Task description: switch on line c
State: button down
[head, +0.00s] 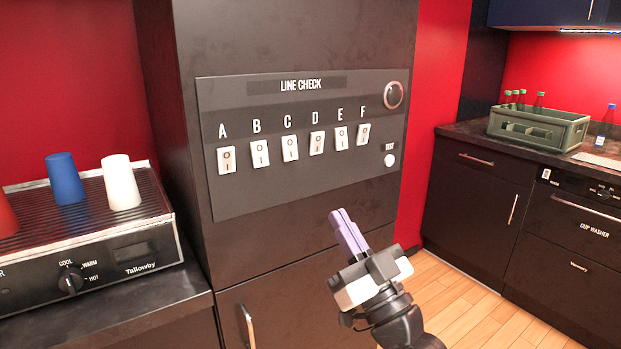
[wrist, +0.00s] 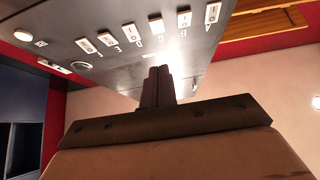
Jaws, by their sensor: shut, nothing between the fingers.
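The dark "LINE CHECK" panel (head: 300,190) on the cabinet front carries a row of white rocker switches under letters A to F. The switch under C (head: 290,148) is third from the left; its rocker position is too small to tell. In the wrist view the row appears turned around, with the C switch (wrist: 157,26) beyond the fingertips. My gripper (head: 341,214) has its purple fingers together with nothing between them, below and right of switch C in the head view. It also shows in the wrist view (wrist: 158,72). No contact with a switch is visible.
A dark round lamp or knob (head: 393,95) and a small white button (head: 389,160) sit at the panel's right. A cup warmer (head: 90,260) with cups stands at left. A green crate (head: 538,128) is on the right counter. Space before the panel is clear.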

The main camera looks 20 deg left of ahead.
aim_at(292, 154)
jog(key=p+x, duration=0.2)
jog(key=x, duration=0.2)
jog(key=f+p+x, duration=0.1)
jog(key=p+x, duration=0.1)
jog(key=x, duration=0.2)
jog(key=a+p+x, duration=0.1)
jog(key=p+x, duration=0.1)
jog(key=x, duration=0.2)
jog(key=shift+w+f, duration=0.25)
jog(key=shift+w, duration=0.1)
jog(key=shift+w+a+f, duration=0.2)
jog(key=shift+w+a, duration=0.15)
jog(key=shift+a, duration=0.05)
jog(key=b, duration=0.2)
jog(key=f+b, duration=0.1)
jog(key=shift+w+a+y+b, duration=0.2)
jog(key=shift+a+y+b, duration=0.1)
jog(key=shift+b, duration=0.1)
jog(key=shift+w+r+p, duration=0.1)
jog(key=shift+r+p, duration=0.25)
